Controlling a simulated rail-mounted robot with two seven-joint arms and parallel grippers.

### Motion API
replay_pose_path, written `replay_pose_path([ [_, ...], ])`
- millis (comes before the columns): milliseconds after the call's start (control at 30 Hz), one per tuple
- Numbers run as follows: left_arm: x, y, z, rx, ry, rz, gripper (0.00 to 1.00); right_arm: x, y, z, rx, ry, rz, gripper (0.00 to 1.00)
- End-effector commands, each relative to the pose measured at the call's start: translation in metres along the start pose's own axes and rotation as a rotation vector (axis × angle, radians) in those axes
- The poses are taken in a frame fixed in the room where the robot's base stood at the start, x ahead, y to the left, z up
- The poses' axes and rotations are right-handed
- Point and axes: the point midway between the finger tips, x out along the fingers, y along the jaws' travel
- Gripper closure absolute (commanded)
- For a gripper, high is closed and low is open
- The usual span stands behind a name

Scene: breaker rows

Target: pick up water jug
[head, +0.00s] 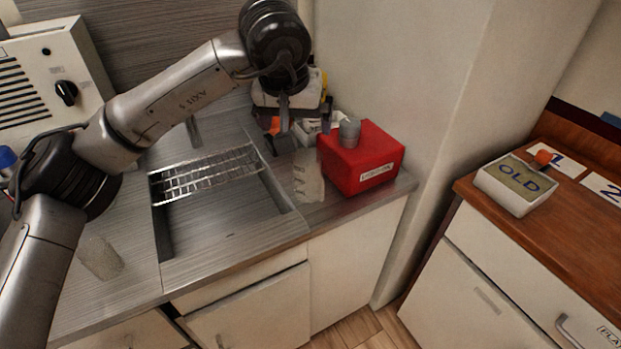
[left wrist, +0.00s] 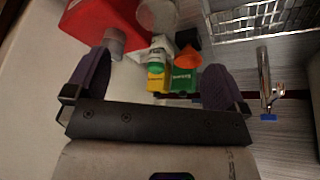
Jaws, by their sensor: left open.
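A red box-shaped jug (head: 360,160) with a grey cap and a white label stands on the counter's right end. The label is too small to read. It also shows at the upper left of the left wrist view (left wrist: 105,18). A clear vessel (head: 308,178) stands in front and left of it; I cannot tell which one is the water jug. My left gripper (head: 300,128) is open and empty, above the counter behind the clear vessel and left of the red jug. Its fingers frame the left wrist view (left wrist: 158,80), with the red jug's grey cap near one finger.
Small bottles with yellow and green labels (left wrist: 182,80) and an orange-topped one (left wrist: 187,45) stand near the fingers. A sink with a wire rack (head: 210,175) lies left. Another clear vessel (head: 100,258) stands at the counter's left. A wall (head: 440,100) closes off the right.

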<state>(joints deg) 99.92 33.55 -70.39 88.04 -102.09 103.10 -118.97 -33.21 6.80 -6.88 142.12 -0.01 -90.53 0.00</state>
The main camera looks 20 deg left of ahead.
Motion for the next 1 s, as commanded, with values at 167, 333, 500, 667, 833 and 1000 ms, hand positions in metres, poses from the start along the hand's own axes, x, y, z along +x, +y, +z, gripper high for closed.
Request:
replay_pose_path([
  [167, 0.004, 0.000, 0.001, 0.100, -0.003, -0.002, 0.00, 0.001, 0.000, 0.000, 0.001, 0.000, 0.000, 0.57],
  [333, 0.030, 0.000, 0.002, 0.117, -0.006, -0.001, 0.00, 0.003, 0.000, 0.001, 0.001, 0.000, 0.000, 0.57],
  [500, 0.058, 0.000, 0.001, 0.114, -0.005, 0.001, 0.00, 0.005, 0.000, 0.002, 0.001, 0.000, 0.000, 0.57],
  [667, 0.077, 0.001, 0.001, 0.114, -0.003, 0.002, 0.00, 0.006, 0.000, 0.002, 0.000, -0.001, 0.000, 0.57],
  [833, 0.086, 0.001, 0.001, 0.114, -0.002, 0.001, 0.00, 0.006, 0.000, 0.002, 0.000, -0.001, 0.000, 0.57],
  [1000, 0.091, 0.001, 0.001, 0.114, -0.003, 0.001, 0.00, 0.007, 0.000, 0.002, -0.001, -0.001, 0.000, 0.57],
])
